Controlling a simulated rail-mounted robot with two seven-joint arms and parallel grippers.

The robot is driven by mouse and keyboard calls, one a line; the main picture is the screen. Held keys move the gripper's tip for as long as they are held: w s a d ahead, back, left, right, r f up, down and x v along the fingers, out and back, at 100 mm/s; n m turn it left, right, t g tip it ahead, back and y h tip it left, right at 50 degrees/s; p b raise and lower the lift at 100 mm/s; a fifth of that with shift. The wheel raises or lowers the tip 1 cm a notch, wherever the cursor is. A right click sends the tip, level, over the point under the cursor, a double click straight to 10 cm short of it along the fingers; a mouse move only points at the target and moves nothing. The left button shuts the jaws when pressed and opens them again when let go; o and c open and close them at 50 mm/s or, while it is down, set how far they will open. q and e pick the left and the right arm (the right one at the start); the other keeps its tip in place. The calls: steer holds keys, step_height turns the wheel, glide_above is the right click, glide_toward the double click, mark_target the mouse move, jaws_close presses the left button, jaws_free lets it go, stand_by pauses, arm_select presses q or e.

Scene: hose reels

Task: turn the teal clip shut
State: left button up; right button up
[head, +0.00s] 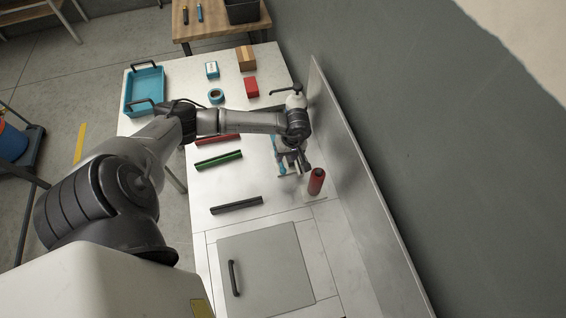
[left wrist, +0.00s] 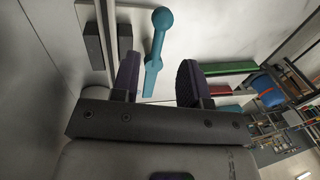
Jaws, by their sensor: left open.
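The teal clip (left wrist: 155,52) shows in the left wrist view as a lever with a round knob at its far end. It stands out near a pale wall with grey blocks beside it. My left gripper (left wrist: 160,82) is open, its two dark fingers on either side of the clip's narrow end, with a gap showing on the right. I cannot tell whether a finger touches it. In the head view my left gripper (head: 293,168) is over the right side of the white table, close to the upright panel, and hides much of the clip. My right gripper is not in view.
A red cylinder (head: 316,182) stands just right of the gripper, near the upright panel (head: 350,170). Green (head: 219,160) and black (head: 236,206) bars lie on the table. A teal tray (head: 145,88), a tape roll (head: 216,96) and boxes are farther back. A grey lid (head: 268,265) is in front.

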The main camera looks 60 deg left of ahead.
mark_target(282, 166)
arm_select(q)
steer(key=shift+s+a+f, duration=0.1)
steer(key=shift+s+f, duration=0.1)
steer(key=shift+f, duration=0.8)
steer(key=shift+s+d+f, duration=0.1)
steer(key=shift+s+f, duration=0.1)
steer(key=shift+f, duration=0.75)
steer(key=shift+s+a+f, duration=0.1)
steer(key=shift+s+f, duration=0.1)
steer(key=shift+f, duration=0.8)
steer(key=shift+c, duration=0.4)
jaws_close()
